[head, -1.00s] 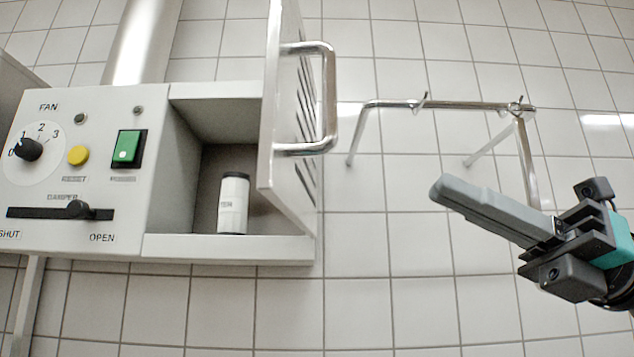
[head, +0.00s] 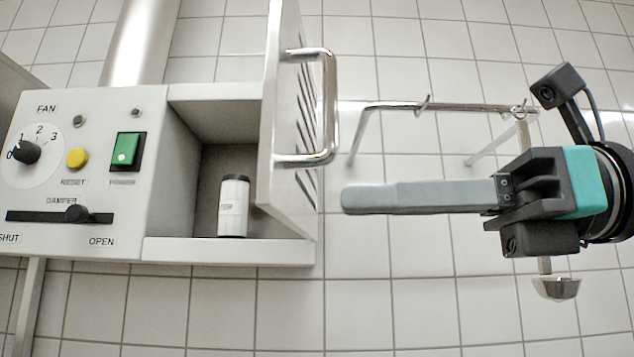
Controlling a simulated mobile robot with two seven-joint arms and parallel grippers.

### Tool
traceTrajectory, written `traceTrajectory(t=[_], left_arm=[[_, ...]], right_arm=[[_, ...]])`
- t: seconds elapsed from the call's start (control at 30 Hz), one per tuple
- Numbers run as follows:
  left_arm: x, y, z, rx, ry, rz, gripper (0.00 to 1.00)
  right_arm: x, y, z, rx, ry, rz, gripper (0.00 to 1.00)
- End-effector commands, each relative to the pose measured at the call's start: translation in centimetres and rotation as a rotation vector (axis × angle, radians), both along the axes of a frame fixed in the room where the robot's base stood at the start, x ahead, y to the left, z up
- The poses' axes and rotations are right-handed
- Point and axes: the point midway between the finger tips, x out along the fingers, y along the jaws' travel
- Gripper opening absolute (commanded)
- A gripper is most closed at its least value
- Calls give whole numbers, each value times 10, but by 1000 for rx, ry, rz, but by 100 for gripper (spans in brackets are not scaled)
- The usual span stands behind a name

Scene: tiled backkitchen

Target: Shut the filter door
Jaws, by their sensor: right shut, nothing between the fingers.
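The filter door (head: 283,120) is a grey panel with slots and a metal bar handle (head: 328,110). It stands open, swung out at the right side of the filter compartment (head: 205,250). A white canister with a dark cap (head: 233,208) stands upright inside the compartment. My right gripper (head: 345,199) is shut and empty, its fingers pointing left. Its tips are just right of the door's lower part and below the handle; they look apart from the door in the picture. My left gripper is not in view.
A control panel (head: 100,110) with a fan knob, yellow button, green switch and damper slider is left of the compartment. A metal rail with hooks (head: 455,106) is on the tiled wall behind my right gripper. Below the compartment is bare wall.

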Motion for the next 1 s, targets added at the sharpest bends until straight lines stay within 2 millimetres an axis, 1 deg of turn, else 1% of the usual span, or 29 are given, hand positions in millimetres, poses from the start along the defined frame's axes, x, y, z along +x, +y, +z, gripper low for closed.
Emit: traceTrajectory(t=[0.03,0.1,0.2,0.33,0.47,1.0], left_arm=[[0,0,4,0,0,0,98],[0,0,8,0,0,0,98],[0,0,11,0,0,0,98],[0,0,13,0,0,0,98],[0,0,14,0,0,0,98],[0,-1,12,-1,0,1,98]], right_arm=[[0,11,2,0,0,6,0],[2,22,2,1,1,5,0],[4,34,1,1,2,4,0],[5,43,1,1,2,2,0],[6,46,0,1,3,1,0],[5,47,-1,1,0,-17,0]])
